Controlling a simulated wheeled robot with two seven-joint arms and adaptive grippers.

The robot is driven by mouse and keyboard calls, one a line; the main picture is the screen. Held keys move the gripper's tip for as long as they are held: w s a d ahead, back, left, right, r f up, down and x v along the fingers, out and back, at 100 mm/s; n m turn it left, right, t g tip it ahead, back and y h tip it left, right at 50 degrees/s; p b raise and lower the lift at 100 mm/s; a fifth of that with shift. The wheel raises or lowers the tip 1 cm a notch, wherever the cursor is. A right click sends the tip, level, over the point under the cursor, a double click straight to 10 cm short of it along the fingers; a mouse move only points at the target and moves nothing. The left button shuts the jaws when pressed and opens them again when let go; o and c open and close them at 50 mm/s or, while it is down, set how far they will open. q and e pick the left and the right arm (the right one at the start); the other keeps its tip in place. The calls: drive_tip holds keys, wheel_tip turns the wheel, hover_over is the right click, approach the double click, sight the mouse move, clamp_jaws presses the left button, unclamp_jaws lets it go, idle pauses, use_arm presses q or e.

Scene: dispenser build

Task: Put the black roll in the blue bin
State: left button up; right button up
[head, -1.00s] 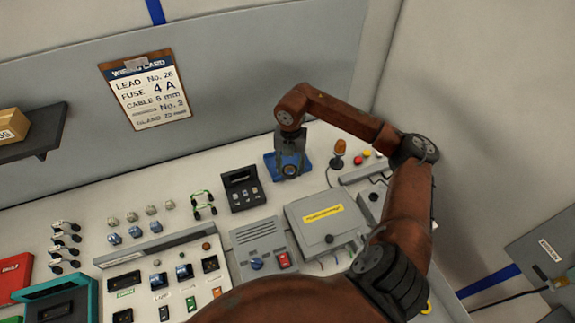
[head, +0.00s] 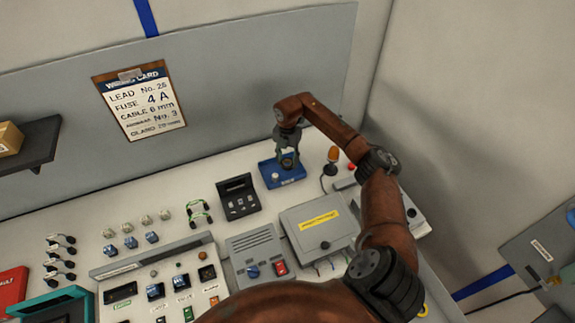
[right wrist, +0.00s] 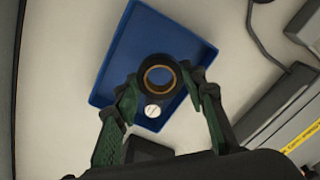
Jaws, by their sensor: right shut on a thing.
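The black roll (right wrist: 142,78) is a dark ring with a tan core. My right gripper (right wrist: 160,80) is shut on it, with one finger on each side. In the head view, my right gripper (head: 288,158) holds the roll (head: 288,163) above the blue bin (head: 290,178), near the back of the bench. In the right wrist view, the shallow blue bin (right wrist: 118,62) lies behind the roll. A small white round piece (right wrist: 152,111) is in the bin, beside the roll in the picture. My left gripper is not in view.
A black stand (head: 238,197) is left of the bin, and an orange beacon lamp (head: 333,155) is right of it. A grey box with a yellow label (head: 322,226) stands in front. Several switches and a control panel (head: 160,275) fill the front left.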

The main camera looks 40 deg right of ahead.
sight(287, 161)
drive_tip(key=shift+w+d+f, duration=0.2)
drive_tip(key=shift+w+f, duration=0.05)
drive_tip(key=shift+f, duration=0.15)
drive_tip(key=shift+d+f+p, duration=0.1)
drive_tip(key=shift+f+p, duration=0.2)
drive_tip(key=shift+f, duration=1.4)
drive_tip(key=shift+f, duration=0.1)
drive_tip(key=o, duration=1)
drive_tip(key=shift+w, duration=0.1)
wheel_tip(287, 161, up, 12)
drive_tip(key=shift+r+b, duration=0.15)
drive_tip(key=shift+b, duration=0.4)
